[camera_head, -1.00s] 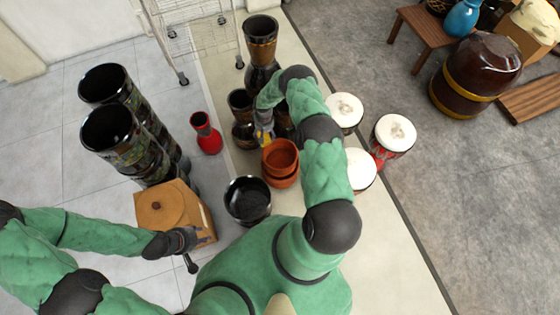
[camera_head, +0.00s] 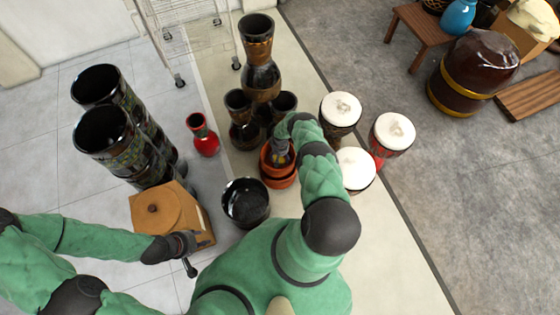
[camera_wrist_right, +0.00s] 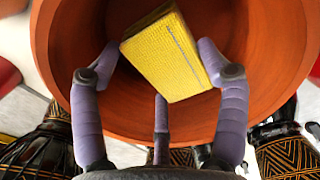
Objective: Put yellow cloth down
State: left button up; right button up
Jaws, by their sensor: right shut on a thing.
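The yellow cloth (camera_wrist_right: 168,52), a folded block with a woven texture, shows in the right wrist view. My right gripper (camera_wrist_right: 155,78) is shut on it, with purple fingers at its sides. The cloth is over the mouth of an orange-brown clay pot (camera_wrist_right: 60,40), whose inner wall shows around it. In the head view my right gripper (camera_head: 281,155) points down into the upper of two stacked clay pots (camera_head: 279,180), and the cloth is hidden there. My left gripper (camera_head: 188,246) is beside a wooden box (camera_head: 205,222); its fingers are too unclear to read.
A black bowl-like drum (camera_head: 246,203) stands left of the clay pots. White-topped drums (camera_head: 392,131) stand to their right, dark goblet drums (camera_head: 261,75) behind. A red vase (camera_head: 205,138) and tall dark cylinders (camera_head: 110,140) stand at the left.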

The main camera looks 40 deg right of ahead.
aim_at(280, 159)
jog(key=shift+f+b, duration=1.25)
jog(key=shift+f, duration=0.75)
jog(key=shift+r, duration=0.1)
jog(key=o, duration=0.7)
jog(key=shift+o, duration=0.2)
